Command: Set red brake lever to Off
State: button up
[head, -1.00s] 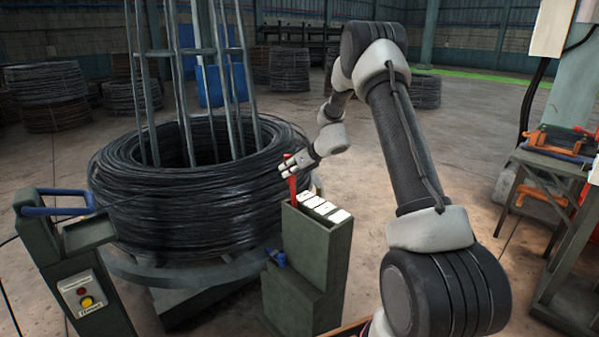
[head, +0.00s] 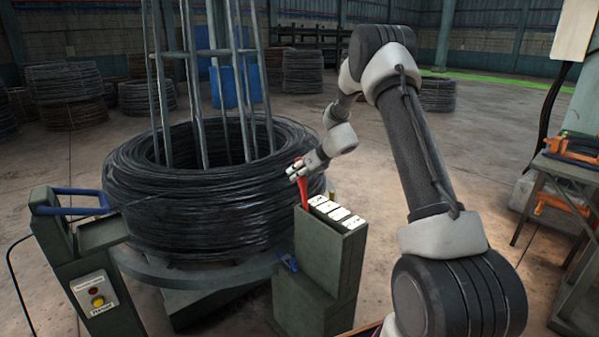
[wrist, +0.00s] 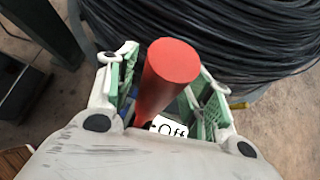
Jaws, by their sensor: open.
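The red brake lever (head: 303,193) stands at the left end of a row of white label plates (head: 336,212) on a dark green control box (head: 331,250). My gripper (head: 298,171) is at the lever's upper part and partly hides it in the head view. In the wrist view the lever (wrist: 165,75) rises between the two fingers of my open gripper (wrist: 168,82), its round end towards the camera. A white plate reading "Off" (wrist: 170,127) shows just below the lever. I cannot tell whether the fingers touch the lever.
A large coil of black wire (head: 200,205) on a round stand is behind and left of the box. A green pedestal with a yellow button (head: 97,301) stands at front left. A workbench with orange tools (head: 570,145) is at the right. Open floor lies between.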

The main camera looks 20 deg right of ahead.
jog(key=v, duration=1.2)
